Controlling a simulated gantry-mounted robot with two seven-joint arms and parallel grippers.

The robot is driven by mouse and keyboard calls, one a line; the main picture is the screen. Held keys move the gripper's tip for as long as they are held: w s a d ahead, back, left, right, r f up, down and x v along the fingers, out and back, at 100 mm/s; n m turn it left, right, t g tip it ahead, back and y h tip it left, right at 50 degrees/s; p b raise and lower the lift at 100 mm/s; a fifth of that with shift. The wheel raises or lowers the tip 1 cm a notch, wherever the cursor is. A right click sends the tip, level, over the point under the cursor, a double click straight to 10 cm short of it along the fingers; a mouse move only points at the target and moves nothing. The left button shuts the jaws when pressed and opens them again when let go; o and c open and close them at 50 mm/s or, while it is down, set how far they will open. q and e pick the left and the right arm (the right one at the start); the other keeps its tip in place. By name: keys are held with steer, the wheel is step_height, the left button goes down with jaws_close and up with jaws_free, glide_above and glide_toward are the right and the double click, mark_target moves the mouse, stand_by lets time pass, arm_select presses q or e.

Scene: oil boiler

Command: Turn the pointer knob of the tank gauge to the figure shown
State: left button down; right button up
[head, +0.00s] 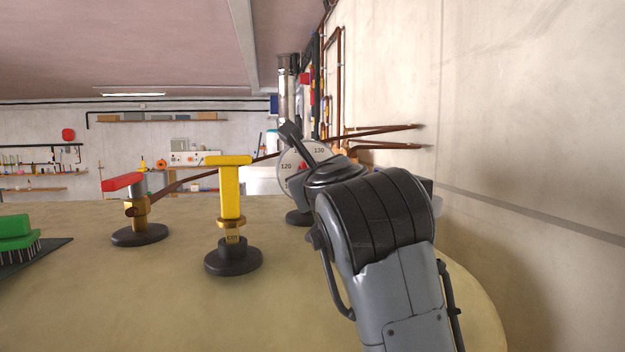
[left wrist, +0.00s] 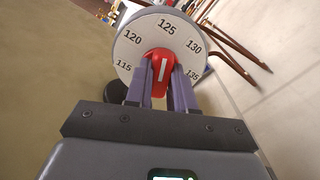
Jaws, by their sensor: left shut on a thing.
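The tank gauge (head: 288,158) stands on a dark round base at the back of the table, partly hidden behind my arm. In the left wrist view its white dial (left wrist: 130,52) reads 115, 120, 125, 130 and 135. The red pointer knob (left wrist: 158,64) is at the dial's middle. The knob's white line points up, about at 125. My left gripper (left wrist: 162,80) has its two purple fingers on either side of the knob and is shut on it. In the head view its fingertips are largely hidden. My right gripper is in neither view.
Further left are a red-handled valve (head: 125,184) and a green brush (head: 15,228) on a dark mat. A wall (head: 530,150) is close on the right. The table front (head: 150,310) is clear.

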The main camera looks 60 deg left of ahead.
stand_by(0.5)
arm_select(q)
steer(key=c, duration=1)
jaws_free()
steer(key=shift+o, duration=0.2)
